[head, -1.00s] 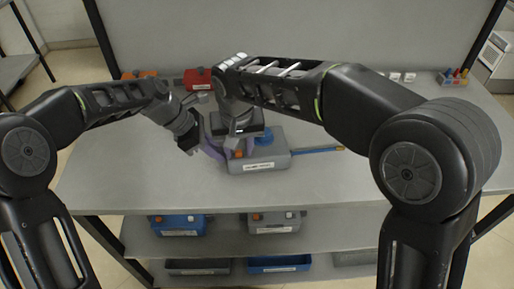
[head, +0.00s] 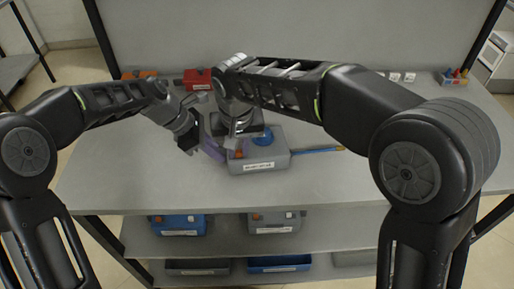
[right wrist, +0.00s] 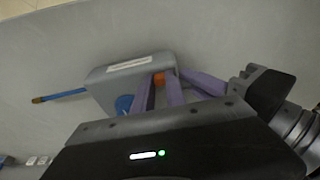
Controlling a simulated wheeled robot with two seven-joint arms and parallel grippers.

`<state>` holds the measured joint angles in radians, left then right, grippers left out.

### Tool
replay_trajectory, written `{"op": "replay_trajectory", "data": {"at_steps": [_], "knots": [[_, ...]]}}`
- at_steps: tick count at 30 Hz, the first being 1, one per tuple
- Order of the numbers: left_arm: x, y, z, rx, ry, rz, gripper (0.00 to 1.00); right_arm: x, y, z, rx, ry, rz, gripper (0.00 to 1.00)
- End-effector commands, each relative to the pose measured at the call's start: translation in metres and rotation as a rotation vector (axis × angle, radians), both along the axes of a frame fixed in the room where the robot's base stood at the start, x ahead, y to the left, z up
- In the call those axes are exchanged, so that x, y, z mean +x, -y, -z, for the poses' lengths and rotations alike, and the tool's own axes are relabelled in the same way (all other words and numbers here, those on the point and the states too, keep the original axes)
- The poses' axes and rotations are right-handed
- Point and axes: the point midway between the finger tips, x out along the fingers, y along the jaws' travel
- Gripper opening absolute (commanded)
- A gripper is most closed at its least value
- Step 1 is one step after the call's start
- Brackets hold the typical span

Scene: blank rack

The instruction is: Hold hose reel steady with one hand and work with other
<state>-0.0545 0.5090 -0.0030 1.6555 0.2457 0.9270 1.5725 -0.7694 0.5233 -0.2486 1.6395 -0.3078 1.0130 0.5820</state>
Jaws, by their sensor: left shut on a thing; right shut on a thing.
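The hose reel appears as a grey box (head: 262,164) with a white label on the front of the tabletop's middle. A blue round part (head: 262,137) is on its top, and a blue hose (head: 315,150) sticks out to the right. My left gripper (head: 220,154) is shut on the box's left end. My right gripper (head: 238,150) comes from above, its purple fingers shut around a small orange part (right wrist: 158,78) of the reel. The right wrist view also shows the grey box (right wrist: 115,82) and my left gripper (right wrist: 205,83) beside it. The exact finger contacts are partly hidden.
A red box (head: 197,78) and an orange item (head: 139,75) stand at the back left. Small white blocks (head: 402,77) and a colourful holder (head: 453,77) stand at the back right. Shelves below hold bins (head: 180,225). The tabletop's front (head: 150,188) is clear.

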Motion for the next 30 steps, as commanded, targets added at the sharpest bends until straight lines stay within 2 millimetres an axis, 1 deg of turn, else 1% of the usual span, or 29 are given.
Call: {"op": "replay_trajectory", "data": {"at_steps": [30], "knots": [[0.0, 0.001, 0.0, -0.001, 0.001, 0.001, 0.0, -0.001, -0.014, 0.0, 0.002, 0.001, -0.001, 0.0]]}}
